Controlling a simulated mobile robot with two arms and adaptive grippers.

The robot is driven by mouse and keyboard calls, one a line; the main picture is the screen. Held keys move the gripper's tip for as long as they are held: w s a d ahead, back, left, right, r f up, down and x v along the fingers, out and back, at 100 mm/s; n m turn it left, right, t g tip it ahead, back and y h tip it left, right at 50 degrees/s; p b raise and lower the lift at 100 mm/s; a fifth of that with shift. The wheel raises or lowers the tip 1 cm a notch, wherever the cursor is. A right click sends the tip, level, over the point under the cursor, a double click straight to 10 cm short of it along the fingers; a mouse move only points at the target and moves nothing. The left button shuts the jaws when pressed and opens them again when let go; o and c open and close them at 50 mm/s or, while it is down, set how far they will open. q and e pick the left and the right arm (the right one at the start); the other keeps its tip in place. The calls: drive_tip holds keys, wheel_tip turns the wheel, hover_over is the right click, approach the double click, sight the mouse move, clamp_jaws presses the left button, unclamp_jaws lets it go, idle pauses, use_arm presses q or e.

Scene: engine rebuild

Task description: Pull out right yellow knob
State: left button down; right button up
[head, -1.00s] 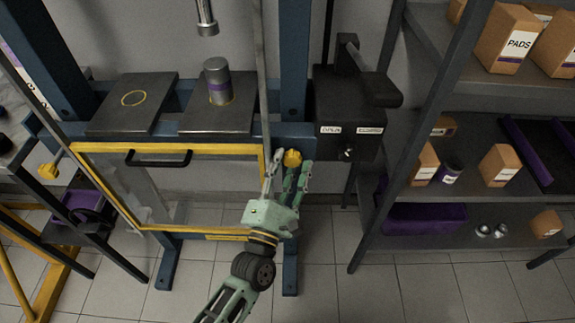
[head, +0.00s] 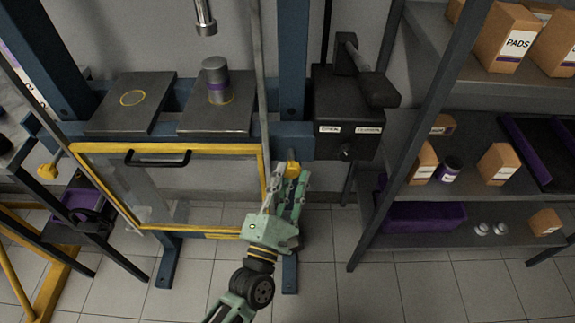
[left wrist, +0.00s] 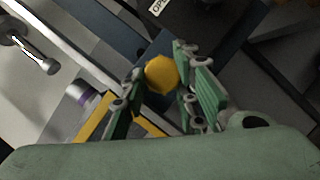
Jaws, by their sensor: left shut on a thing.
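The right yellow knob (head: 292,169) is at the right side of the yellow-framed clear guard (head: 200,149), on the blue press frame. A short stem shows between the knob and the frame. My left gripper (head: 284,181) is shut on this knob from the front. In the left wrist view the yellow knob (left wrist: 161,73) sits between the green fingertips (left wrist: 158,80). The left yellow knob (head: 47,171) stands out at the left side of the guard. My right gripper is not in view.
A black box with a lever (head: 346,108) is right of the knob. A shelf rack (head: 455,210) with boxes stands at right. Tiled floor lies below.

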use_arm(q)
drive_tip(key=shift+s+a+r, duration=0.1)
drive_tip(key=shift+s+r, duration=0.1)
drive_tip(key=shift+s, duration=1)
drive_tip(key=shift+w+f, duration=0.1)
drive_tip(key=c, duration=1.7)
unclamp_jaws()
drive_tip(key=shift+c, duration=0.2)
drive_tip(key=shift+o, duration=1.3)
drive_tip(key=shift+s+a, duration=0.1)
drive_tip(key=shift+s, duration=0.1)
drive_tip(key=v, duration=1.2)
drive_tip(key=shift+f, duration=0.15)
